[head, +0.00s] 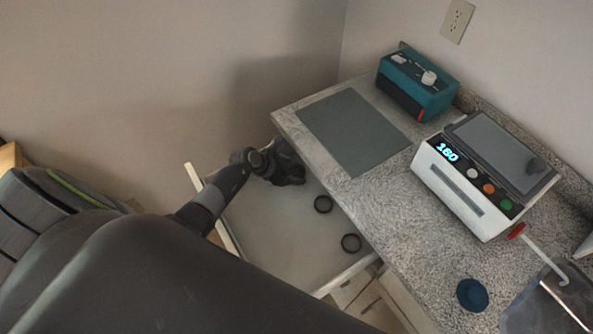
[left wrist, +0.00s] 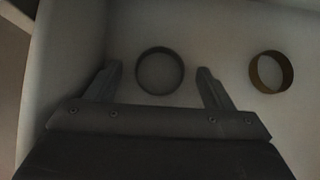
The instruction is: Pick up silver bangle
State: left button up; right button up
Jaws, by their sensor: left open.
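The silver bangle (left wrist: 138,72) looks dark grey in the left wrist view. It lies flat on the pale drawer floor, between and just ahead of my left gripper's fingertips (left wrist: 158,66). The fingers are spread and do not touch it. A brass-coloured bangle (left wrist: 287,68) lies to the right, outside the fingers. In the head view my left gripper (head: 291,177) is over the open drawer (head: 262,228). Two dark rings show there, one nearer the gripper (head: 323,211) and one farther off (head: 351,250); their colours cannot be told apart. My right gripper is not in view.
The granite counter (head: 415,225) overhangs the drawer's right side. It holds a grey mat (head: 352,130), a teal device (head: 416,88), a white device with a screen (head: 483,175) and a round blue object (head: 472,295). The drawer's side wall stands close on the left in the wrist view.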

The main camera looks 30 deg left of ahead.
pick_arm(q)
jog(key=c, duration=1)
jog(key=shift+c, duration=0.2)
jog(key=shift+s+r, duration=0.1)
jog(key=shift+r, duration=0.1)
